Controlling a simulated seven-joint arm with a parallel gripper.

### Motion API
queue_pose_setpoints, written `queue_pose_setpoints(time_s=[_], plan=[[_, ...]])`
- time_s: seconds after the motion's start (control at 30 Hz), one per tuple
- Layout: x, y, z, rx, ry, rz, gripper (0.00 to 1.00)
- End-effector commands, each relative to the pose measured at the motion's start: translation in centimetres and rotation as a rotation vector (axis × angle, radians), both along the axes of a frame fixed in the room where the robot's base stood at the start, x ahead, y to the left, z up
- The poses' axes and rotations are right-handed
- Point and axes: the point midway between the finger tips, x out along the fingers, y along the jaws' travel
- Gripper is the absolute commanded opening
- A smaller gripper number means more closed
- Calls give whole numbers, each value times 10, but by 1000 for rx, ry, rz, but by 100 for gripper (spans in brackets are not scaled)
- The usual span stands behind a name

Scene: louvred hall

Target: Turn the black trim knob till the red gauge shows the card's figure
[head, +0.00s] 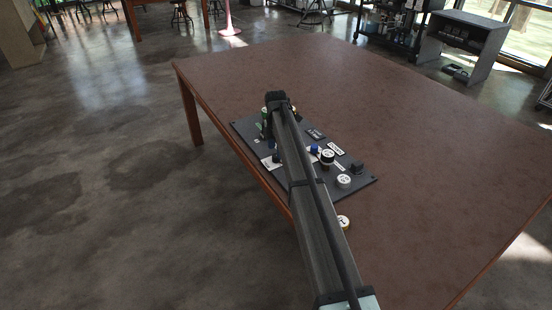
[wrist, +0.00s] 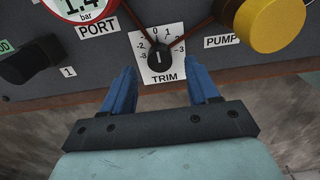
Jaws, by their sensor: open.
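The black trim knob (wrist: 159,57) is in the wrist view, on a white dial plate marked from -3 to 3 above the word TRIM. Its white line stands roughly upright, near the 0. The red gauge (wrist: 88,8) is at the top left above a PORT label and is cut by the frame edge. Its visible figure reads 1.4 bar. My gripper (wrist: 162,72) is open, its blue fingers apart on either side of the dial plate's lower part, with nothing between them. I cannot make out the card with its figure in either view.
A yellow knob (wrist: 271,23) beside a PUMP label is at the right, and another black knob (wrist: 30,62) at the left. In the head view, my arm hides much of the dark panel (head: 366,182) near the edge of the brown table (head: 400,130). The table's far side is clear.

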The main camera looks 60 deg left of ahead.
Motion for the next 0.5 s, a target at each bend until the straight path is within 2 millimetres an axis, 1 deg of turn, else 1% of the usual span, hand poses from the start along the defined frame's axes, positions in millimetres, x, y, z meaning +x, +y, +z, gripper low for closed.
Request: queue_pose_setpoints(time_s=[0.1,0.3,0.37,0.5], plan=[[0,0,-14,0,0,0,60],[0,0,-33,0,0,-1,60],[0,0,-31,1,0,-1,60],[0,0,-33,1,0,-1,60]])
